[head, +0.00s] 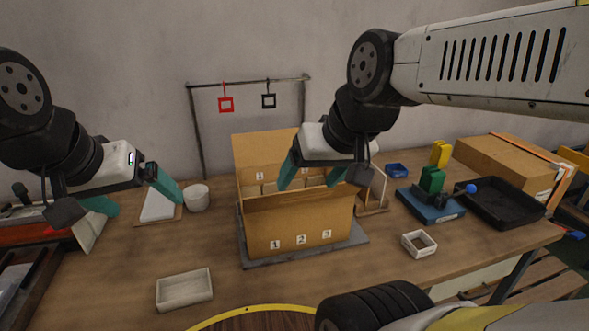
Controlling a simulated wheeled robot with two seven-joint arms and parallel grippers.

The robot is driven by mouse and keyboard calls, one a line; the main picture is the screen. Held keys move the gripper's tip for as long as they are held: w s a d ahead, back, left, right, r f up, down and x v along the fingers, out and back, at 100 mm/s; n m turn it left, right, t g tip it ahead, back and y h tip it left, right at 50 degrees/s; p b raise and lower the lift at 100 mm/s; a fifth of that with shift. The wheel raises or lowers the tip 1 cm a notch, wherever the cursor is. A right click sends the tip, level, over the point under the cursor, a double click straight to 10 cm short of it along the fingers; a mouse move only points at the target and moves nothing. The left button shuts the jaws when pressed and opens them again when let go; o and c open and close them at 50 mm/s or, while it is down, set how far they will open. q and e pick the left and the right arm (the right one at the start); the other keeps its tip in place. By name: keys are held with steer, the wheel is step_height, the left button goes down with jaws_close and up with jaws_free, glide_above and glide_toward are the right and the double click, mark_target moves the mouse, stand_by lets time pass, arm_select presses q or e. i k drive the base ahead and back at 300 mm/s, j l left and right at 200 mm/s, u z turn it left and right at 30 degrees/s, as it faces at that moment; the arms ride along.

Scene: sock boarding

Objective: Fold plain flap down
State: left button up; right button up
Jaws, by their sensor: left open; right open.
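An open cardboard box (262,232) stands on a grey base plate (362,236) in the middle of the table, its front marked 1, 2 and 3. A plain cardboard panel (260,147) rises upright at the back of the box. A plain strip (290,199) runs along the front top edge; I cannot tell whether it is a flap. My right gripper (309,186) is open above the box opening, its teal fingers pointing down and hiding part of the inside. My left gripper (145,205) is open and empty over the table, left of the box.
A pale tray (184,290) lies in front. A blue block stand (431,205), black tray (507,203) and closed carton (500,165) are on the right. A rack (246,83) stands behind the box.

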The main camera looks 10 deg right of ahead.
mark_target(264, 148)
steer(key=l+u, duration=0.2)
steer(key=l, duration=0.6)
steer(key=l+u, duration=0.2)
steer(key=l, duration=0.6)
steer(key=j+z, duration=0.2)
steer(key=l+u, duration=0.25)
steer(key=k, duration=0.05)
